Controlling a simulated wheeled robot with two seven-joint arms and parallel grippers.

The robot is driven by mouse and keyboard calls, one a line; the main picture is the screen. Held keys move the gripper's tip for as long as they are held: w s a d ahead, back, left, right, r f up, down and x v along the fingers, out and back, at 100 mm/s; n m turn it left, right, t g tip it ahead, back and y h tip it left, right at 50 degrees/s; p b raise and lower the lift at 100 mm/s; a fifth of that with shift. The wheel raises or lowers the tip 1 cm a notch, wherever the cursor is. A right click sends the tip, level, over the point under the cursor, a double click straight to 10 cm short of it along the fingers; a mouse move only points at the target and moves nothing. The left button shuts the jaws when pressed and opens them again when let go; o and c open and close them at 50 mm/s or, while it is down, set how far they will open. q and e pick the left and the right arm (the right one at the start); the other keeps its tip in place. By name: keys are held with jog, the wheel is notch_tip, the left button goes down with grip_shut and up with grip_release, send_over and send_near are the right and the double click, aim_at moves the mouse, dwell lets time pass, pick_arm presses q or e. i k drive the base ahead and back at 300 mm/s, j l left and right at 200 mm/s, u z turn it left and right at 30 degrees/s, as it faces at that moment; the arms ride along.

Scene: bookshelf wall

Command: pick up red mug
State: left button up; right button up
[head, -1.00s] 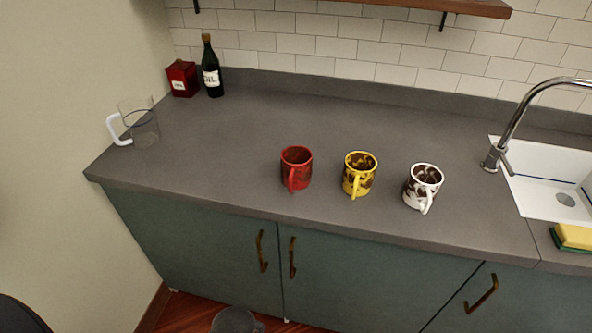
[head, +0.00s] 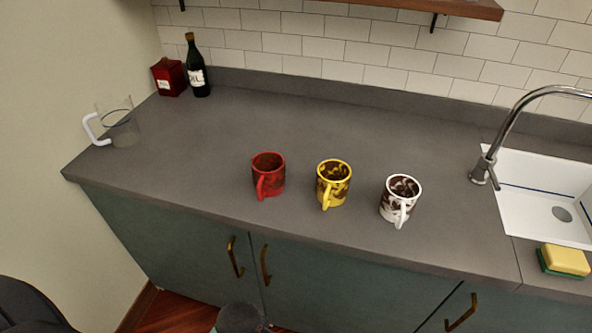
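The red mug (head: 268,176) stands upright on the grey counter (head: 200,170), near its front edge and left of the other two mugs. Its handle faces the front. Dark patches show on its side and inside. A yellow mug (head: 333,185) stands just right of it, apart from it. Neither of my grippers can be made out in the head view.
A white and brown mug (head: 399,203) stands right of the yellow one. A clear pitcher (head: 120,125), red tin (head: 168,78) and dark oil bottle (head: 197,72) are at the left. A sink (head: 545,185), faucet (head: 490,160) and sponge (head: 565,261) are at the right. A shelf (head: 430,8) hangs above.

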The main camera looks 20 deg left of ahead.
aim_at(268, 168)
jog(key=i+l+u, duration=0.15)
jog(key=l+u, duration=0.2)
jog(key=u, duration=0.15)
jog(key=i+l+u, duration=0.1)
jog(key=l+u, duration=0.25)
jog(key=u, duration=0.15)
